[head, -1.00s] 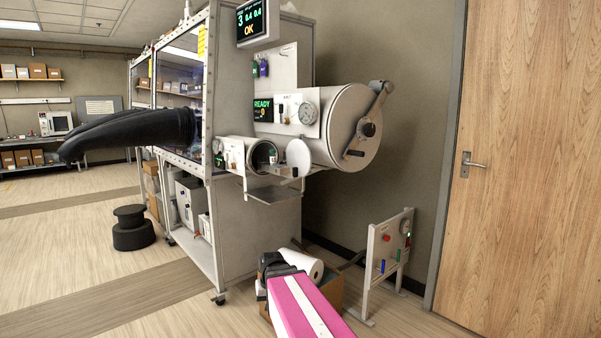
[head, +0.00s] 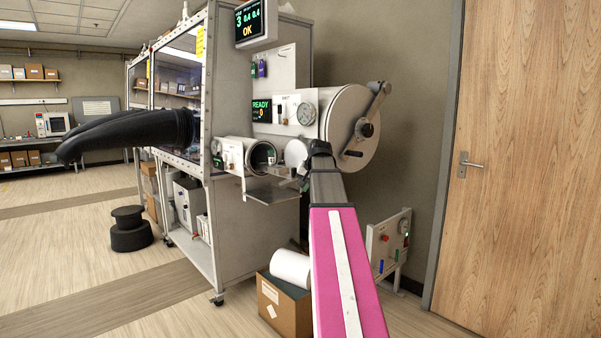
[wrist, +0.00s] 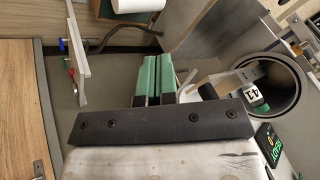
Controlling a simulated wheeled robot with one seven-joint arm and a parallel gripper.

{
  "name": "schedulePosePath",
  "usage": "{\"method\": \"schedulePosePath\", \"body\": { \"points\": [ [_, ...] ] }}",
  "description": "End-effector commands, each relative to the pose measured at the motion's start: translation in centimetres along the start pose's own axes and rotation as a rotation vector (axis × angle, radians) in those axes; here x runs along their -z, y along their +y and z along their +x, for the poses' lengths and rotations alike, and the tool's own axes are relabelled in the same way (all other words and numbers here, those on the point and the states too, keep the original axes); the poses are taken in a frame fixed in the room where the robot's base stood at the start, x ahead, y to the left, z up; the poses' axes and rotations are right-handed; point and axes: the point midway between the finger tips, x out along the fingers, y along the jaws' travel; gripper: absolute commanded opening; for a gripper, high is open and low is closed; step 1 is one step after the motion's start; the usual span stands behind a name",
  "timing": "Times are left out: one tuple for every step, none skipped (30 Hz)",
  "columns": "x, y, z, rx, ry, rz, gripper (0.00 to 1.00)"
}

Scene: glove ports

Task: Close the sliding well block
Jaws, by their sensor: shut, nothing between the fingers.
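My gripper (wrist: 157,80) shows in the wrist view with its green-padded fingers together and nothing between them. In the head view my gripper (head: 304,182) is just right of the small round port (head: 262,156). In the wrist view this port (wrist: 297,82) is an open dark tube. A light block with a "41" label and a green part (wrist: 252,94) sits at its mouth, right of my fingers and apart from them. I take it for the well block, but cannot be sure. The port's round white door (head: 296,153) stands open, partly hidden by my arm.
The large cylindrical chamber (head: 349,122) with its lever is behind my gripper. A metal shelf (head: 271,193) juts out below the small port. A cardboard box (head: 283,306) with a white roll (head: 291,267) and a panel stand (head: 386,246) are on the floor.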

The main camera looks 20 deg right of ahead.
Motion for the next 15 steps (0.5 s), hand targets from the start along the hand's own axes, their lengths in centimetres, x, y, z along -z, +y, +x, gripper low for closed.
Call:
{"method": "schedulePosePath", "body": {
  "points": [
    [2.0, 0.1, -2.2, 0.01, 0.023, 0.016, 0.0],
    [2.8, 0.1, -3.4, 0.016, 0.034, 0.025, 0.0],
    [3.7, 0.1, -4.8, 0.022, 0.046, 0.035, 0.0],
    [4.3, 0.2, -5.9, 0.027, 0.055, 0.041, 0.0],
    [4.8, 0.3, -6.8, 0.031, 0.063, 0.047, 0.0],
    [5.5, 0.3, -7.9, 0.036, 0.073, 0.054, 0.0],
    [5.8, 0.3, -8.7, 0.04, 0.079, 0.059, 0.0],
    [6.2, 0.3, -9.3, 0.043, 0.084, 0.063, 0.0],
    [6.5, 0.4, -10.0, 0.046, 0.09, 0.068, 0.0],
    [6.7, 0.4, -10.4, 0.048, 0.094, 0.071, 0.0],
    [6.9, 0.4, -10.8, 0.05, 0.097, 0.073, 0.0],
    [7.0, 0.5, -11.0, 0.051, 0.099, 0.075, 0.0],
    [7.1, 0.5, -11.1, 0.051, 0.1, 0.076, 0.0],
    [7.1, 0.5, -11.1, 0.052, 0.1, 0.077, 0.0],
    [7.1, 0.5, -10.9, 0.052, 0.101, 0.077, 0.0]
  ]
}}
